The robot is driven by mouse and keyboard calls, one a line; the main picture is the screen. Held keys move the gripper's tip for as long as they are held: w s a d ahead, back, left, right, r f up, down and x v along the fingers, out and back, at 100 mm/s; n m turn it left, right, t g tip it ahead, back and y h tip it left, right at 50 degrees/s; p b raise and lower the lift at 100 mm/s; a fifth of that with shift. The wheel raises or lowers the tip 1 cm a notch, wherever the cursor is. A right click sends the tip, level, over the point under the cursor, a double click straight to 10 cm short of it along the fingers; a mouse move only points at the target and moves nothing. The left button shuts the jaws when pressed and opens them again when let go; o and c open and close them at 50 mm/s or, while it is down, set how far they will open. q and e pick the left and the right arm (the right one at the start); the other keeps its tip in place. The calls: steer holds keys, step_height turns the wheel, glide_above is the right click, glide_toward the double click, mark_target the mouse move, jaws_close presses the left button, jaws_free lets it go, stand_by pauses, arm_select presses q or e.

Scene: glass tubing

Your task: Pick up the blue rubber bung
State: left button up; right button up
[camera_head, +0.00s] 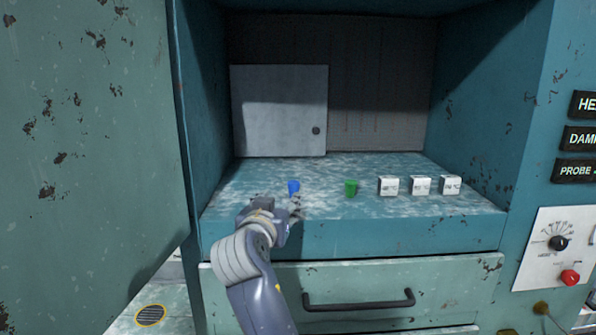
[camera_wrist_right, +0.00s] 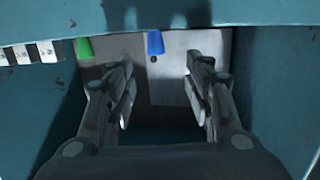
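The blue rubber bung (camera_head: 293,187) stands on the worn shelf of the teal cabinet, near its front edge and left of the middle. My right gripper (camera_head: 295,206) is just in front of it, at the shelf's front edge. In the right wrist view the blue bung (camera_wrist_right: 155,42) appears past the fingertips, in line with the gap between them. The right gripper (camera_wrist_right: 160,62) is open with nothing between its fingers there. I see no contact with the bung. My left gripper is not in view.
A green bung (camera_head: 351,188) stands to the right of the blue one. Three white labelled blocks (camera_head: 420,186) stand farther right in a row. A grey panel (camera_head: 280,110) is at the back. A large rusty door (camera_head: 90,150) fills the left. The shelf behind the bung is clear.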

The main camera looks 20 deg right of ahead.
steer(key=p, duration=0.2)
glide_toward(293, 190)
steer(key=x, duration=0.2)
steer(key=shift+w+f, duration=0.2)
steer(key=shift+w, duration=0.1)
steer(key=shift+w+d, duration=0.1)
steer(key=shift+w, duration=0.25)
steer(key=shift+w+r, duration=0.1)
steer(key=shift+w, duration=0.05)
steer(key=shift+w+p, duration=0.2)
steer(key=shift+p, duration=0.3)
steer(key=p+x, duration=0.1)
steer(key=x, duration=0.1)
steer(key=p+x, duration=0.2)
steer(key=x, duration=0.1)
steer(key=shift+s+d, duration=0.2)
steer(key=shift+d, duration=0.1)
steer(key=shift+w, duration=0.15)
steer(key=c, duration=0.8)
